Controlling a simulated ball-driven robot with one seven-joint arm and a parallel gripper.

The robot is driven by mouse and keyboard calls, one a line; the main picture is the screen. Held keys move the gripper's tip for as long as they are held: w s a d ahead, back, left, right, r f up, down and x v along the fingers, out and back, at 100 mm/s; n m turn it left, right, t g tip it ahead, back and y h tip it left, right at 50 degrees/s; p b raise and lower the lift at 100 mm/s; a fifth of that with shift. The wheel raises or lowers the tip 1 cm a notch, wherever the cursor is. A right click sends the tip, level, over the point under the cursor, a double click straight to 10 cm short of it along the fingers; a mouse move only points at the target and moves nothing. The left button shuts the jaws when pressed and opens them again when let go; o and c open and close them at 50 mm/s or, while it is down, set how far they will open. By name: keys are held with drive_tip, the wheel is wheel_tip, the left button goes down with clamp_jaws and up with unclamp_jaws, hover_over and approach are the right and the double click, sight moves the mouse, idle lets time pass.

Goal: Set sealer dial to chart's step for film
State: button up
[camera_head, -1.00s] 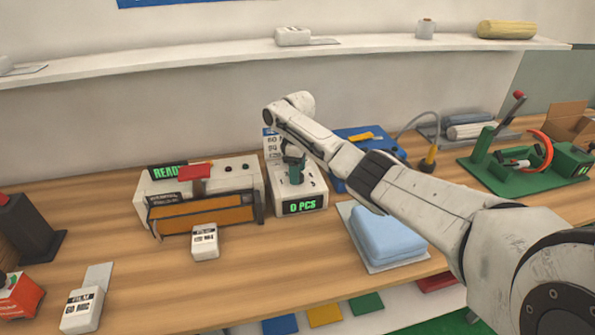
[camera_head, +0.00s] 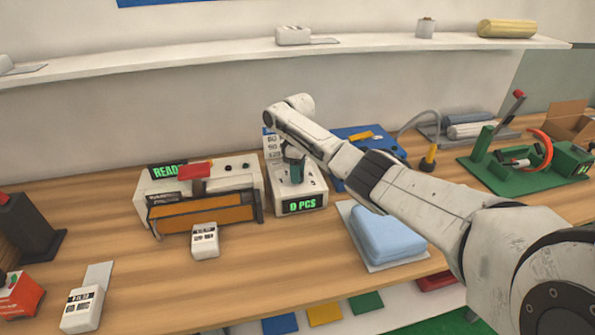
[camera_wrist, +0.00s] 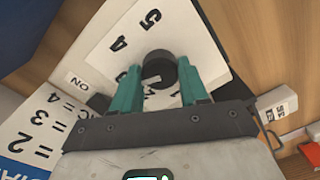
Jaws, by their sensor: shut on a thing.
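My gripper (camera_wrist: 160,82) is shut on a black dial knob (camera_wrist: 158,68), with one teal finger on each side of it in the wrist view. The knob stands on a white plate (camera_wrist: 128,28) printed with a 5 and a 4; the other numbers are partly hidden. A pale mark shows on the knob, but I cannot tell which number it points to. In the head view my gripper (camera_head: 293,165) is over a white box (camera_head: 314,188) reading 0 PCS. The chart (camera_head: 271,147) stands behind it; its rows ending in 2, 3 and 4 show in the wrist view (camera_wrist: 35,128).
The sealer-like machine (camera_head: 240,180) reading READY is left of the box. White film-labelled packs (camera_head: 205,241) (camera_head: 83,309) lie on the wooden bench. A folded blue pad (camera_head: 385,236) lies to the right. A blue device (camera_head: 375,140) is close behind, and a shelf (camera_head: 200,58) runs above.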

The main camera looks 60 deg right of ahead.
drive_tip(key=shift+m, duration=0.4)
drive_tip(key=m+p, duration=0.2)
drive_tip(key=m, duration=0.1)
drive_tip(key=shift+a+m, duration=0.1)
drive_tip(key=shift+m, duration=0.2)
drive_tip(key=m+p, duration=0.1)
drive_tip(key=m, duration=0.4)
drive_tip(key=shift+m, duration=0.4)
drive_tip(key=o, duration=1.1)
drive_tip(key=shift+c, duration=0.2)
wheel_tip(320, 180, up, 11)
drive_tip(key=shift+d+b, duration=0.2)
drive_tip(key=shift+b, duration=0.2)
drive_tip(key=shift+s+f, duration=0.15)
